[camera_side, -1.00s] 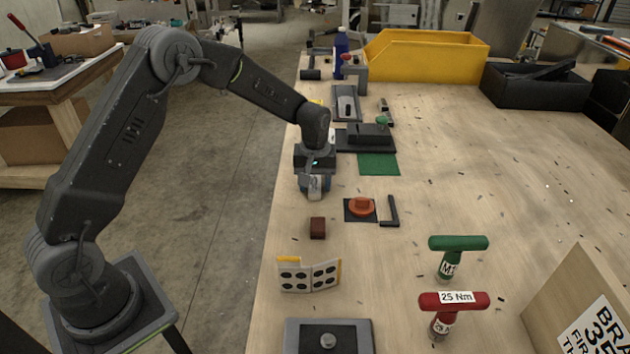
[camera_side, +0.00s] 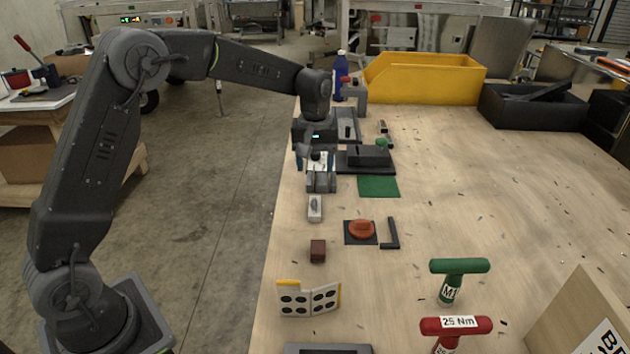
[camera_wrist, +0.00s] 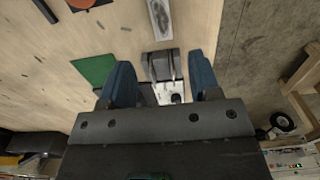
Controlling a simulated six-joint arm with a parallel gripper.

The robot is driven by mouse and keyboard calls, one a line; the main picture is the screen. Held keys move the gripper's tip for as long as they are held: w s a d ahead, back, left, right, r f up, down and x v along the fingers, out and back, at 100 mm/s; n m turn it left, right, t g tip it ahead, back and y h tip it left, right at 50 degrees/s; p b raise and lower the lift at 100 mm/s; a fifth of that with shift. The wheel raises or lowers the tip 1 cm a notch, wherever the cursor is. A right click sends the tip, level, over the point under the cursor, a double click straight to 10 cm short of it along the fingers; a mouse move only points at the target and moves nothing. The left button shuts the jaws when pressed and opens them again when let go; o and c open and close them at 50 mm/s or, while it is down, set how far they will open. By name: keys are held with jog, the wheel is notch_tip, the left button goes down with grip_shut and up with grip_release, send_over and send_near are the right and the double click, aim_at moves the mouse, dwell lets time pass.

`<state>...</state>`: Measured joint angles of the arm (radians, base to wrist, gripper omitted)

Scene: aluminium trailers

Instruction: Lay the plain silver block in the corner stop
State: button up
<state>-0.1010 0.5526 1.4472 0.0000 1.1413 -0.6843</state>
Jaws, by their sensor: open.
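A small silver block (camera_side: 315,208) with a dark-outlined mark on top lies flat on the table. It also shows at the top of the wrist view (camera_wrist: 160,18). A grey stepped piece (camera_wrist: 160,63) is just ahead of my fingers; in the side view (camera_side: 320,183) it is below them. I cannot tell which is the plain silver block. A black L-shaped bar (camera_side: 390,236), seemingly the corner stop, lies to the right. My gripper (camera_side: 319,163) is open above the table edge, its blue fingers apart. A white part (camera_wrist: 170,92) shows between them, partly hidden.
An orange round piece (camera_side: 361,229) sits on a dark square beside the bar. A green mat (camera_side: 378,186), brown block (camera_side: 318,250) and white dotted holder (camera_side: 308,298) are nearby. Green (camera_side: 450,281) and red (camera_side: 455,328) T-handles stand at front right.

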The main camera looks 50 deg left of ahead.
jog(key=s+d+r+m+t, duration=0.2)
jog(key=s+r, duration=0.4)
jog(key=s, duration=0.5)
jog(key=s+d+r+m+t, duration=0.2)
jog(key=s+r+m, duration=0.2)
jog(key=s, duration=0.7)
notch_tip(320, 180, up, 2)
jog(key=shift+d+m, duration=0.2)
jog(key=shift+m, duration=0.1)
jog(key=shift+o, duration=0.4)
jog(key=s+f+m+t, duration=0.1)
jog(key=s+f+m, duration=0.1)
jog(key=s, duration=0.5)
jog(key=shift+s+d+f+t, duration=0.2)
jog(key=shift+d+f+t, duration=0.1)
jog(key=shift+d, duration=0.05)
